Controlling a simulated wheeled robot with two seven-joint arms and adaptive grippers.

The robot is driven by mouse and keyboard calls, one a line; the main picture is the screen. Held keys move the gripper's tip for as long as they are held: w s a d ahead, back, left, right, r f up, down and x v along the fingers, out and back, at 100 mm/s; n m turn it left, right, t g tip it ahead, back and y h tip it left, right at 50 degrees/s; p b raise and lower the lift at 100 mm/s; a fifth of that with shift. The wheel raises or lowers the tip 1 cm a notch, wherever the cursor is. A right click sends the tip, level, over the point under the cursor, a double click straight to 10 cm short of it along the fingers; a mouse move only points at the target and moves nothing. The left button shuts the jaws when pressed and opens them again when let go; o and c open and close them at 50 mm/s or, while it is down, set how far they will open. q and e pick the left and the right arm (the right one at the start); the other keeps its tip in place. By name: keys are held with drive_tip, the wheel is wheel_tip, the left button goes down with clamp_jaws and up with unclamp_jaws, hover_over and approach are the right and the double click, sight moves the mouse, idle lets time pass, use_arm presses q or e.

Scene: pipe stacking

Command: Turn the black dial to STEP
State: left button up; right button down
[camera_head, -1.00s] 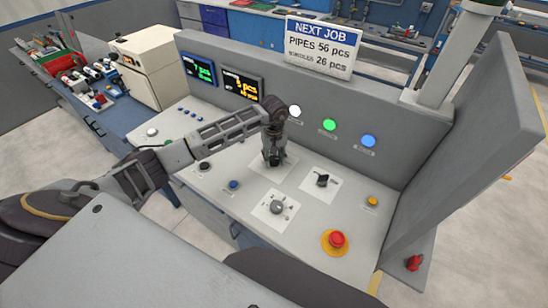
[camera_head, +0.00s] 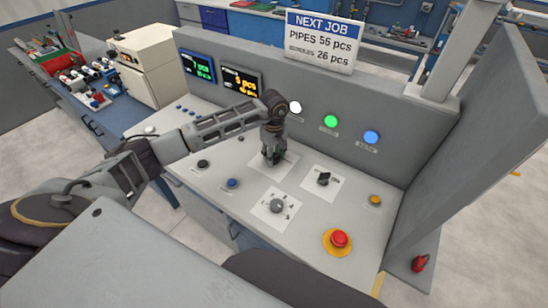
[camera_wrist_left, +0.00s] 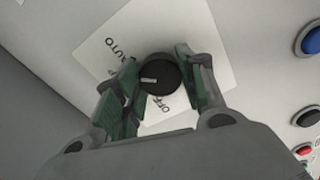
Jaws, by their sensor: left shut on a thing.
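The black dial (camera_wrist_left: 158,73) is round, with a pale pointer line toward the left of the left wrist view. It sits on a white label plate (camera_wrist_left: 211,22) printed AUTO and OFF; other lettering is covered by my fingers. My left gripper (camera_wrist_left: 158,60) is shut on the dial, one green-padded finger on each side. In the head view my left gripper (camera_head: 271,157) points down onto the same plate (camera_head: 263,170) and hides the dial. My right gripper is out of view.
Nearby on the console are a grey dial (camera_head: 278,206), a black switch (camera_head: 323,180), a blue button (camera_head: 232,184) and a red mushroom button (camera_head: 340,239). A raised back panel (camera_head: 400,148) holds lit white, green and blue lamps. A grey side wall (camera_head: 462,150) bounds the right.

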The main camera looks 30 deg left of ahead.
sight(274, 157)
use_arm(q)
drive_tip(key=shift+n+b, duration=0.7)
drive_tip(key=shift+n, duration=0.8)
drive_tip(key=o, duration=1)
drive_tip(key=shift+r, duration=6)
